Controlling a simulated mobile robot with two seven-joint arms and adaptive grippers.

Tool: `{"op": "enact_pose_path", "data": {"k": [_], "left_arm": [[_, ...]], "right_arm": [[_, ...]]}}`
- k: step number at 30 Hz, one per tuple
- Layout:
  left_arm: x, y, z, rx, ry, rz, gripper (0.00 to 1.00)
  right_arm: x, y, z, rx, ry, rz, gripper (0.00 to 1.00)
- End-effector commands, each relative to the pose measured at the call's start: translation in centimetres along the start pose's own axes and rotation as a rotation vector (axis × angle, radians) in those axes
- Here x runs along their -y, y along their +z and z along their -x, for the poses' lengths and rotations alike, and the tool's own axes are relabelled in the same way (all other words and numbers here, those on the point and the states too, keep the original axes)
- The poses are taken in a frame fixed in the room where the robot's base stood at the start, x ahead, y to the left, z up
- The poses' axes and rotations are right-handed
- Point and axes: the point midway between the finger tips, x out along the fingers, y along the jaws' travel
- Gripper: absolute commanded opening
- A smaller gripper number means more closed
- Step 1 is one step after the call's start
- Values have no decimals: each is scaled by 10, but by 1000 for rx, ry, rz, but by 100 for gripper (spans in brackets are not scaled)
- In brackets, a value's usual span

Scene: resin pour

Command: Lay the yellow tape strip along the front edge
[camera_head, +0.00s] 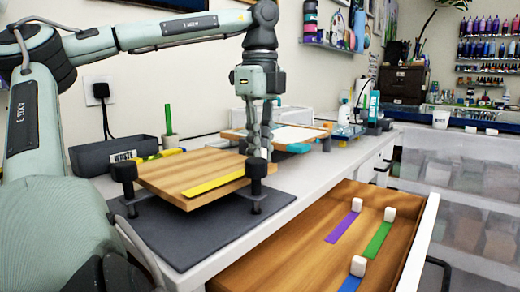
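A yellow tape strip (213,184) lies flat on the wooden board (180,170), along its front edge. The board rests on black supports with knobs at its front corners, above a dark mat (190,238). My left gripper (261,152) points down at the right end of the board, just behind the right black knob (256,168), which hides part of its fingertips. Its two fingers look close together, but I cannot tell whether they are shut or touch the strip. My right gripper is not in view.
An open wooden drawer (280,265) at lower right holds purple (343,228), green (378,241) and blue strips with white blocks. A grey waste bin (90,158) stands at left, with a green strip (168,118) upright behind. A tray (325,130) sits further back.

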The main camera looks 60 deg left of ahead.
Motion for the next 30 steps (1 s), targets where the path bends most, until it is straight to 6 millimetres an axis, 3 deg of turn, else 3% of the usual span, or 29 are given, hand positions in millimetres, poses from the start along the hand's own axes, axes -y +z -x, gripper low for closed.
{"op": "enact_pose_path", "data": {"k": [18,19,24,30], "left_arm": [[0,0,-4,1,1,0,0],[0,0,-3,1,0,0,18],[0,0,-2,0,0,0,39],[0,0,-2,0,0,0,39]], "right_arm": [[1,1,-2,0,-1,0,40],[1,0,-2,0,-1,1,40],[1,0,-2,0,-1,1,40],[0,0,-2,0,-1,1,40]]}}
